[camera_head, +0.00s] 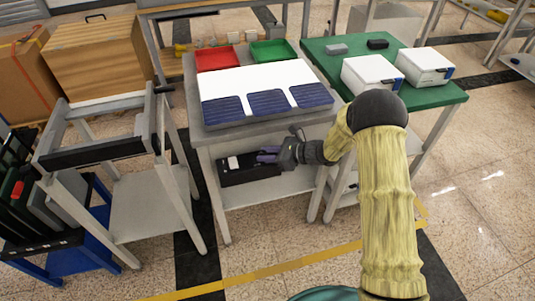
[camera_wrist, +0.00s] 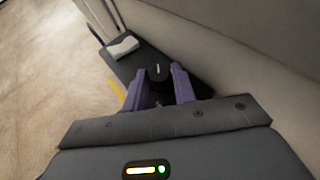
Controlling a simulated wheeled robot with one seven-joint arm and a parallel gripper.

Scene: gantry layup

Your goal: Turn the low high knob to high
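A black box (camera_head: 238,176) sits on the lower shelf of the middle grey table; it also shows in the wrist view (camera_wrist: 130,62). On its top is a round black knob (camera_wrist: 158,73) with a short white pointer line, and a white part (camera_wrist: 122,47) farther along. My gripper (camera_head: 263,155) reaches in from the right over the box's right part. In the wrist view my gripper (camera_wrist: 161,80) has its two purple fingers apart, one on each side of the knob. I cannot tell whether they touch it. In the head view the knob is not discernible. No low or high lettering is readable.
The tabletop above the shelf holds blue panels (camera_head: 268,102), a red tray (camera_head: 217,58) and a green tray (camera_head: 273,53). A green table (camera_head: 448,94) with white boxes stands right. A grey frame cart (camera_head: 135,200) stands left. The shelf has bare room (camera_head: 262,197) before the box.

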